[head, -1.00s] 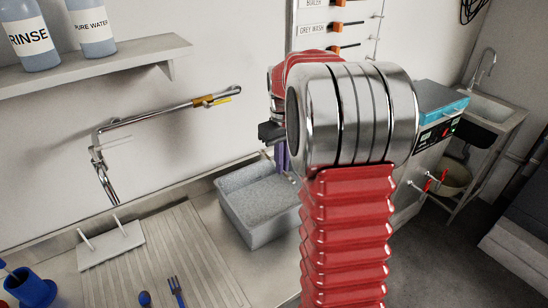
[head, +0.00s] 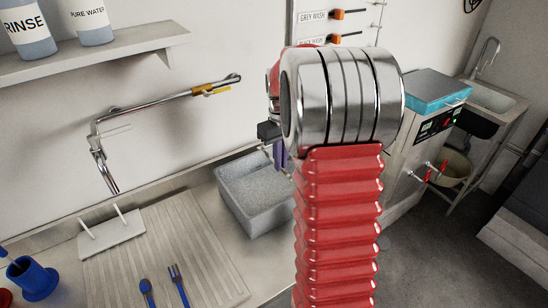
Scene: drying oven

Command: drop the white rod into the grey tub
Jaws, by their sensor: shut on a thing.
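The grey tub (head: 257,222) stands at the right end of the draining counter, open at the top, with a speckled grey inside. My gripper (head: 279,153) is above the tub's back right part, mostly hidden behind my own arm. Its dark and purple parts show left of the big metal joint. It is shut on the white rod, of which only a thin pale bit (head: 268,152) seems to show beside the purple part. The rest of the rod is hidden, so its tilt cannot be told.
A white plate with two upright pegs (head: 112,234) stands on the ribbed drainer, left of the tub. Blue utensils (head: 178,286) and a blue cup (head: 32,278) are at the front left. A tap (head: 105,165) and a bottle shelf (head: 110,55) are on the wall.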

